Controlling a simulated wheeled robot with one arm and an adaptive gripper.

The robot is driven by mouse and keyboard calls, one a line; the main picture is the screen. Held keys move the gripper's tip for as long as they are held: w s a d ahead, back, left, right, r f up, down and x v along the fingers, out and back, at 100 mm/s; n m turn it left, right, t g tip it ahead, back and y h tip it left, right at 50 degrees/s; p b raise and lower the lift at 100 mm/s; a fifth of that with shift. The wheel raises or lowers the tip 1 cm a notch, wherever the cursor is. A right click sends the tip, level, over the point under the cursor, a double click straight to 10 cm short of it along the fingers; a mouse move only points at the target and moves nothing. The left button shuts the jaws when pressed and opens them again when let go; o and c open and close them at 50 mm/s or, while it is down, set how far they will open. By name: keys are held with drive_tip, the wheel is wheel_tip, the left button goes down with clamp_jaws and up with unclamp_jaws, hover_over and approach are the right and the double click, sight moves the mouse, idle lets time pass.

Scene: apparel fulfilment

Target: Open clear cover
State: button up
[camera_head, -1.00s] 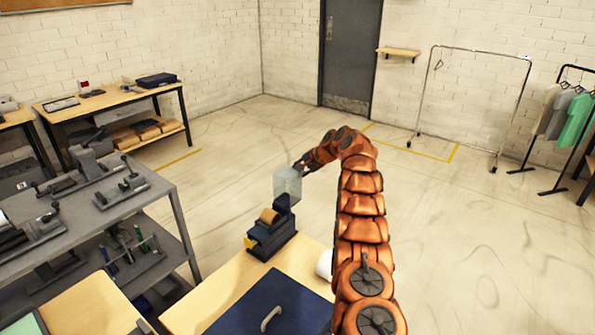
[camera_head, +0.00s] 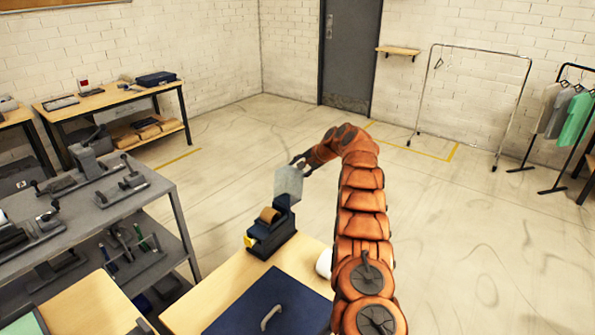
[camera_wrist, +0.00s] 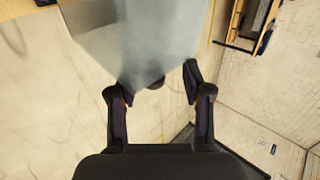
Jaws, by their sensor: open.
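The clear cover (camera_head: 288,184) is a translucent greyish panel raised at the back of a dark blue tape dispenser (camera_head: 268,243) with a tan roll (camera_head: 268,215). The dispenser stands at the far end of the light wooden table. My gripper (camera_head: 302,167) is open at the cover's upper right edge. In the wrist view the cover (camera_wrist: 137,38) fills the top middle, and my gripper (camera_wrist: 155,78) has its fingers spread on either side of its lower edge. I cannot tell whether they touch it.
A dark blue case (camera_head: 275,308) with a handle lies on the wooden table (camera_head: 205,305). A white round object (camera_head: 324,263) is beside my arm. A grey shelf (camera_head: 150,190) with metal tools stands to the left. Open floor lies beyond the table.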

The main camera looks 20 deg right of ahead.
drive_tip(key=v, duration=1.1)
drive_tip(key=shift+c, duration=0.3)
